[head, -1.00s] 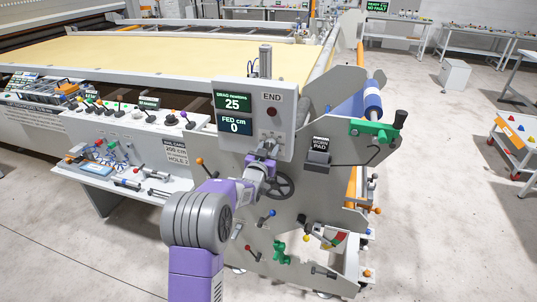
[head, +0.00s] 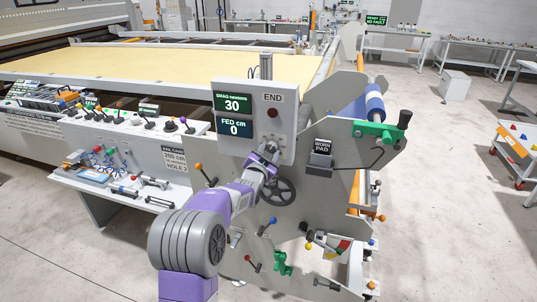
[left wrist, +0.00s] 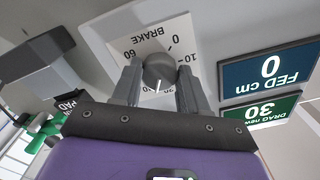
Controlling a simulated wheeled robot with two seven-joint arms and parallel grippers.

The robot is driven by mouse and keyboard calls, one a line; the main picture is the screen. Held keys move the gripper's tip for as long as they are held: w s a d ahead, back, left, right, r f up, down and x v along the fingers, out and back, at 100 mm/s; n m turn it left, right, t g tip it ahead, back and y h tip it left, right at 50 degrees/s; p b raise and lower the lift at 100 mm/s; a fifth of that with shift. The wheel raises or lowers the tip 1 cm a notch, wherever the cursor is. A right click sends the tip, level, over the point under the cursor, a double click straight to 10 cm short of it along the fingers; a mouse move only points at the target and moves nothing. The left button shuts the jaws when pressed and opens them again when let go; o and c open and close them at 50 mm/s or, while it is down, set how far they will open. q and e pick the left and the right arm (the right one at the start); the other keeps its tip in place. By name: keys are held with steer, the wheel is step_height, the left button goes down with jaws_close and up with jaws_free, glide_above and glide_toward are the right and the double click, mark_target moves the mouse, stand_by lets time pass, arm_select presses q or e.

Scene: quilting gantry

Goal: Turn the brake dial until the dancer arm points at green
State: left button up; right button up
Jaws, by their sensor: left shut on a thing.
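The brake dial (left wrist: 159,68) is a dark round knob with a white pointer line, in front of a white plate marked BRAKE with a number scale. My left gripper (left wrist: 158,82) is shut on the dial, a finger on each side. In the head view my left gripper (head: 268,154) reaches the underside of the grey panel (head: 284,120), and the dial is mostly hidden. The dancer arm's coloured scale (head: 343,245) shows low on the machine's end frame, with red, yellow and green patches. It is too small to tell where the arm points. My right gripper is out of view.
The drag display (head: 233,103) reads 30 and the fed display (head: 234,128) reads 0. A dark handwheel (head: 279,192) sits just below my gripper. Tools lie on a side shelf (head: 65,180).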

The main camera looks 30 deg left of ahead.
arm_select(q)
steer(key=o, duration=1.1)
steer(key=shift+c, duration=0.2)
steer(key=shift+s, duration=0.1)
steer(key=v, duration=0.7)
steer(key=shift+s, duration=0.2)
